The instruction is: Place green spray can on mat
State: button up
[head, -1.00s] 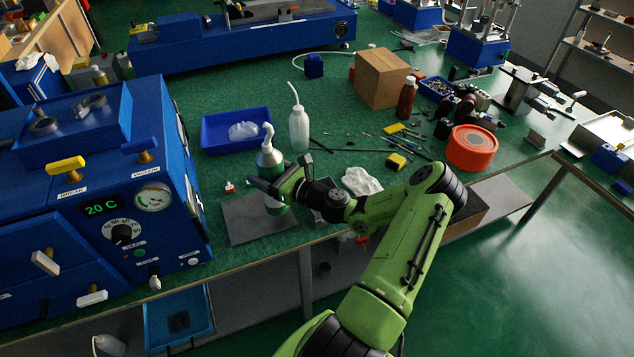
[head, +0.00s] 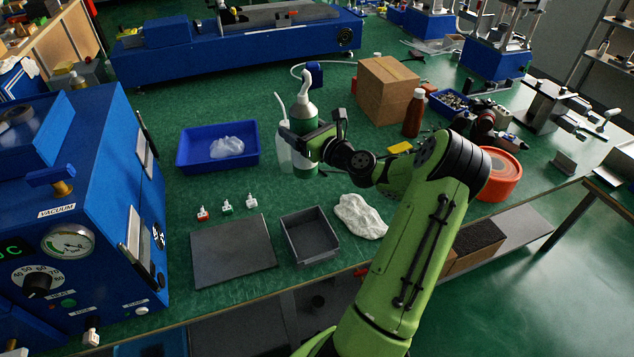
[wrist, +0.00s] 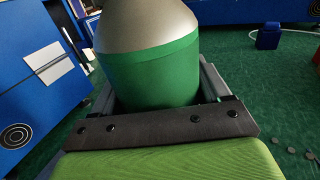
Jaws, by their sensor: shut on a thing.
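The green spray can (head: 303,122) has a silver-grey shoulder and a white nozzle head. It is upright in my gripper (head: 318,148), which is shut around its body from the front right. The wrist view also shows the can (wrist: 152,75) between the jaws, its lower end hidden. I cannot tell whether its base touches the bench. The mat (head: 233,252), a flat dark grey square, lies bare near the bench's front edge, in front and to the left of the can.
A clear squeeze bottle (head: 284,150) stands close behind the can's left side. A blue machine (head: 95,170) stands at left.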

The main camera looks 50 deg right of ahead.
notch_tip(320, 180, down, 10)
jog(key=b, duration=0.4)
jog(key=shift+a+b, duration=0.1)
jog(key=shift+b, duration=0.25)
jog(key=shift+r, duration=0.15)
jog(key=o, duration=1.3)
jog(key=shift+c, duration=0.2)
jog(key=s+a+p, duration=0.1)
jog(key=s+p, duration=0.1)
jog(key=s, duration=1)
jog(key=shift+a, duration=0.2)
